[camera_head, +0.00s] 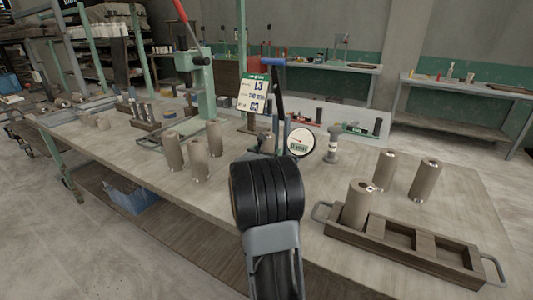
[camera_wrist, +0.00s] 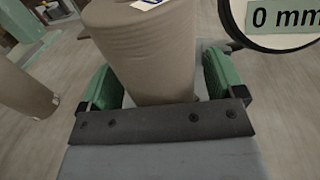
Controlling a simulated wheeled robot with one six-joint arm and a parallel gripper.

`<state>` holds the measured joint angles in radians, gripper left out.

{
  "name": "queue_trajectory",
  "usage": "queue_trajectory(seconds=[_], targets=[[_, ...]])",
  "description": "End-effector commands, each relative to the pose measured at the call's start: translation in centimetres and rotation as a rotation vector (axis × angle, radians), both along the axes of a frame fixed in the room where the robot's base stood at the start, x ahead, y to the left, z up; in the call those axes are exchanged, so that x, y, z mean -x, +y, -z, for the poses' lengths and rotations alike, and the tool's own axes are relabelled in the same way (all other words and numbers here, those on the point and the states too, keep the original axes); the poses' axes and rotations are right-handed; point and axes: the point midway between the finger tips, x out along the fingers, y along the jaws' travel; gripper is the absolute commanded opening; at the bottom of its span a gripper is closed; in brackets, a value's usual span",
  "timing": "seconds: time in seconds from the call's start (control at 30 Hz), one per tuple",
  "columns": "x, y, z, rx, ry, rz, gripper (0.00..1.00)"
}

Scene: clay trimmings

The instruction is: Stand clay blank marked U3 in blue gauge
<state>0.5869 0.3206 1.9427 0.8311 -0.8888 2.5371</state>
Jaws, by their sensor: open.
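In the wrist view a brown cylindrical clay blank (camera_wrist: 150,55) stands between the two green finger pads of my gripper (camera_wrist: 158,85). The jaws are open around it, with a gap visible on the right side. A white label with a blue mark shows at its top edge, but I cannot read it. A round gauge dial (camera_head: 301,142) stands just beyond my wrist; in the wrist view its display (camera_wrist: 285,17) reads 0 mm. A dark post with a blue top (camera_head: 272,62) rises behind it. My wrist hides the gauge base and fingers in the head view.
Several blanks stand on the bench: a left group (camera_head: 198,160) and a right pair (camera_head: 425,180). Another blank (camera_head: 357,205) stands in the wooden tray (camera_head: 455,251), whose other compartments look empty. A card sign (camera_head: 253,92) and green press (camera_head: 195,80) stand behind.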

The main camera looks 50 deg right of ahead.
Motion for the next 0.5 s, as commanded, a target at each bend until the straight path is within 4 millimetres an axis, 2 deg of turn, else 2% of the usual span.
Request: queue_trajectory(seconds=[0.23, 0.5], targets=[[0.0, 0.2, -0.5, 0.0, 0.0, -0.001, 0.88], [1.9, 5.1, -0.2, 0.001, -0.001, -0.004, 0.88]])
